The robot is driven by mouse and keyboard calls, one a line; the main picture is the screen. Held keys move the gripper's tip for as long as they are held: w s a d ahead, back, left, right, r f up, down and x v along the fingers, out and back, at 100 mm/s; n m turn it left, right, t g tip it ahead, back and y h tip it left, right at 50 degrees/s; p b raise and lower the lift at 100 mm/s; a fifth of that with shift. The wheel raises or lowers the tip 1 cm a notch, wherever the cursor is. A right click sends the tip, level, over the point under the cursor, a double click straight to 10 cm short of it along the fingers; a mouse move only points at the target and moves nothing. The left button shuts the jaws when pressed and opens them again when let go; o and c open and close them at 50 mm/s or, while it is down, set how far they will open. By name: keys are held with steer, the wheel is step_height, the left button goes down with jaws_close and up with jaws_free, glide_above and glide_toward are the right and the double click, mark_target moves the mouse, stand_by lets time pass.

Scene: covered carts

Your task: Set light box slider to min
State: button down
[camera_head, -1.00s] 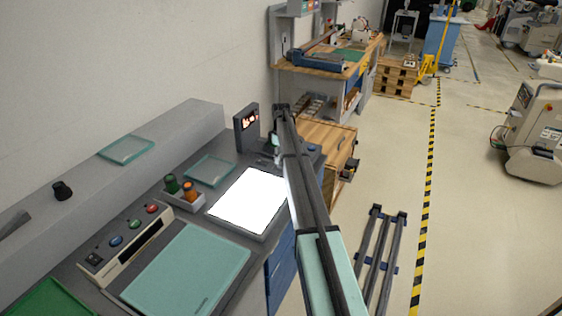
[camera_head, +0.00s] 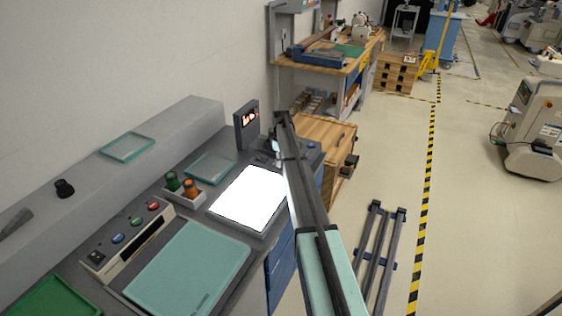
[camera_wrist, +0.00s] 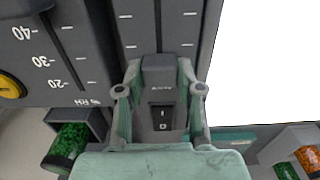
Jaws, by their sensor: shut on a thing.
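The light box (camera_head: 250,200) has a bright white lit panel on the dark bench, and part of that panel shows at the right of the wrist view (camera_wrist: 265,60). Beside the panel in the wrist view is a dark strip with a narrow slot and white tick marks. The dark grey slider knob (camera_wrist: 160,70) sits at the near end of the visible slot. My gripper (camera_wrist: 159,92) has one finger on each side of the knob and is shut on it. A rocker switch (camera_wrist: 163,117) shows just below the knob. In the head view my arm hides the slider.
A display with red digits (camera_head: 247,125) stands behind the light box. A holder with green and orange bottles (camera_head: 184,190) and a glass tray (camera_head: 211,167) lie left of it. A humidity scale (camera_wrist: 60,50) is close on the left in the wrist view.

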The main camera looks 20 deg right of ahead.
steer(key=s+d+b, duration=0.1)
steer(key=s+d, duration=0.1)
steer(key=s, duration=0.1)
steer(key=s+d+b, duration=0.1)
steer(key=s+d, duration=0.2)
steer(key=shift+s, duration=0.1)
steer(key=c, duration=0.7)
jaws_free()
steer(key=shift+r, duration=0.1)
step_height(320, 180, up, 12)
steer(key=shift+f, duration=0.1)
